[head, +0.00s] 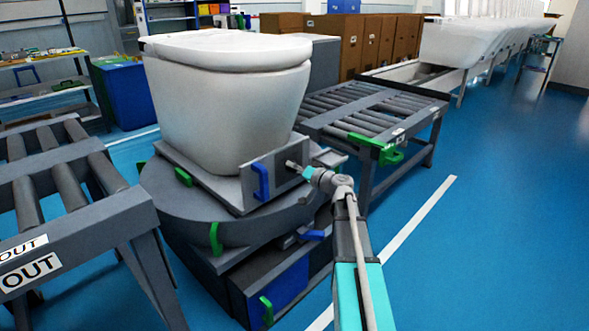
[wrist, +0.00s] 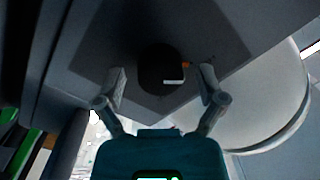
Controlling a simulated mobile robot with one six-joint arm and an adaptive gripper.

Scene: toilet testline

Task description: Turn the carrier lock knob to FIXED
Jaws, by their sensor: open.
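The carrier lock knob (wrist: 158,64) is a dark round knob on a grey plate in the wrist view. It bears a white mark near its lower edge, and a small orange mark lies just to its right. My gripper (wrist: 162,84) is open, with one finger on each side of the knob and visible gaps between. In the head view my gripper (head: 295,166) is at the upright plate (head: 283,170) on the front of the carrier; the knob cannot be made out there. A white toilet (head: 230,105) stands on the carrier. No FIXED lettering is readable.
A blue handle (head: 261,182) sits on the plate, left of my gripper. Green handles (head: 215,238) are around the round turntable. Roller conveyors stand left (head: 60,190) and behind right (head: 370,108). The blue floor (head: 480,240) at right is clear.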

